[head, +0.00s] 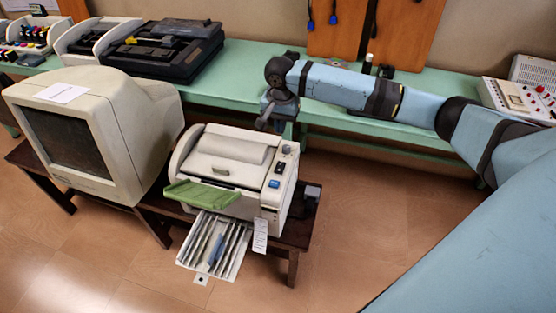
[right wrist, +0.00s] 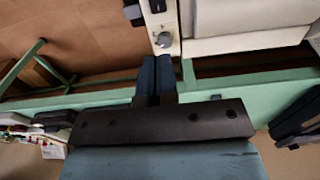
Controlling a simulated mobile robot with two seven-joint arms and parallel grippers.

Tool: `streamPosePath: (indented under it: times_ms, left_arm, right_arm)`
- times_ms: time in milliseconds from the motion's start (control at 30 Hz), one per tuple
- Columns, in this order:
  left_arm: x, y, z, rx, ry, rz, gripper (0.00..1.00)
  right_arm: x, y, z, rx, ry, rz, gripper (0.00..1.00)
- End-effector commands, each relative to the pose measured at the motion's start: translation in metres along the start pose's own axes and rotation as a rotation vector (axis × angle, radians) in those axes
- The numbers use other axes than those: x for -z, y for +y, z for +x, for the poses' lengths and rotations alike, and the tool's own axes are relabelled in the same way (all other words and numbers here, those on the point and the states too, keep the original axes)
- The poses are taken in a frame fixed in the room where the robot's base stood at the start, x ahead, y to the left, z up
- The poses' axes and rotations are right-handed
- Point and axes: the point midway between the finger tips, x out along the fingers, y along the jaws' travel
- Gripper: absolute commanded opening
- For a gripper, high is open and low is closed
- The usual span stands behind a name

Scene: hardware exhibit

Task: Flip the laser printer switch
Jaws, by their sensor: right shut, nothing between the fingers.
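The laser printer (head: 225,150) is a cream box on a low dark wooden table, with a green tray and a lower paper tray at its front. Its right-hand control strip (head: 280,170) carries a blue button (head: 274,183) and small dark controls. My right gripper (head: 265,123) is shut and empty behind the printer's back right corner. In the right wrist view my fingertips (right wrist: 156,60) are together just short of the strip, close to a round grey control (right wrist: 165,40); contact cannot be told. Which control is the switch is unclear. My left gripper is not in view.
A bulky cream monitor (head: 100,125) stands left of the printer. A long green bench (head: 340,140) runs behind, with a black machine (head: 165,50) and a red-knobbed instrument (head: 520,97) on it. The floor right of the printer is clear.

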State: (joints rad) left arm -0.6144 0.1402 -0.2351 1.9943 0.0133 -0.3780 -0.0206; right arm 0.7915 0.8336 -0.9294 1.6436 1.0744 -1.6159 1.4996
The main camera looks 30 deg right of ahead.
Motion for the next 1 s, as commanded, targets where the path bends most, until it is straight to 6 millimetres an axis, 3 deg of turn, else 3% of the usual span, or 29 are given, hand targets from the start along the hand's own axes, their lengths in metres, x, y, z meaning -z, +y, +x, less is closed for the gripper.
streamPosePath:
  times_ms: [233, 367, 800, 1000]
  left_arm:
    - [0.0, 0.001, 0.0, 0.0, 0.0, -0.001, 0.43]
    - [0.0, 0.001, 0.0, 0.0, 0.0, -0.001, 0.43]
    - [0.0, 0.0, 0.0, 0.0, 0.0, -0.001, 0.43]
    - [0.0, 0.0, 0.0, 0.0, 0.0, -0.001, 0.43]
  right_arm:
    - [-0.001, 0.0, 0.003, 0.001, 0.0, -0.002, 0.0]
    - [-0.001, 0.0, 0.017, 0.001, -0.001, -0.002, 0.0]
    - [-0.001, -0.001, 0.106, 0.001, 0.0, -0.003, 0.0]
    - [-0.001, -0.001, 0.132, 0.002, 0.0, -0.003, 0.0]
